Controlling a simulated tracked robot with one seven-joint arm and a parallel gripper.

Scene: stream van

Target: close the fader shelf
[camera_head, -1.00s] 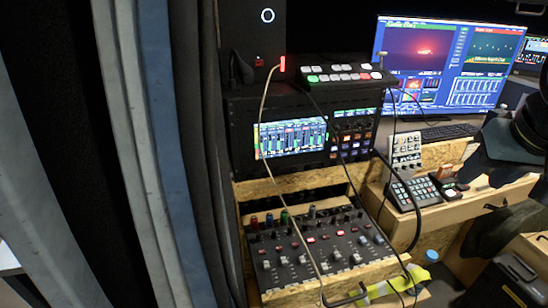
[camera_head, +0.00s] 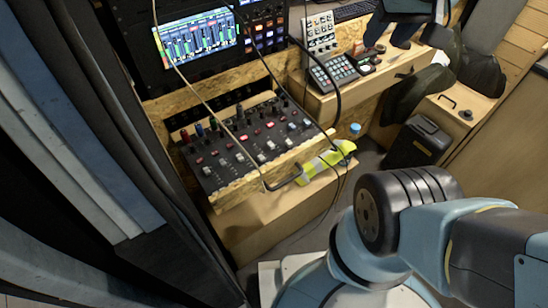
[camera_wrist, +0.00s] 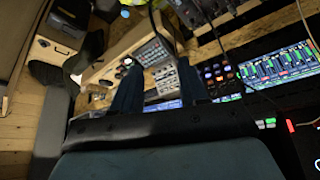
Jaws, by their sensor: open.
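The fader shelf (camera_head: 206,193) is a chipboard drawer carrying a black fader panel (camera_head: 240,145) with knobs, red buttons and grey faders. It sticks out from below the rack in the head view, with a dark gap behind it. In the wrist view the fader panel (camera_wrist: 205,10) shows only partly at the top edge. My gripper (camera_wrist: 160,62) is open and empty, with its two dark blue fingers apart. Past the fingers lie a keypad and a small knob panel. The gripper looks apart from the shelf.
Loose cables hang across the shelf. The rack screen (camera_head: 198,38) is above. A keypad (camera_head: 334,71) rests on the desk to the right. A black case (camera_head: 418,142) stands farther right. My arm fills the lower right.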

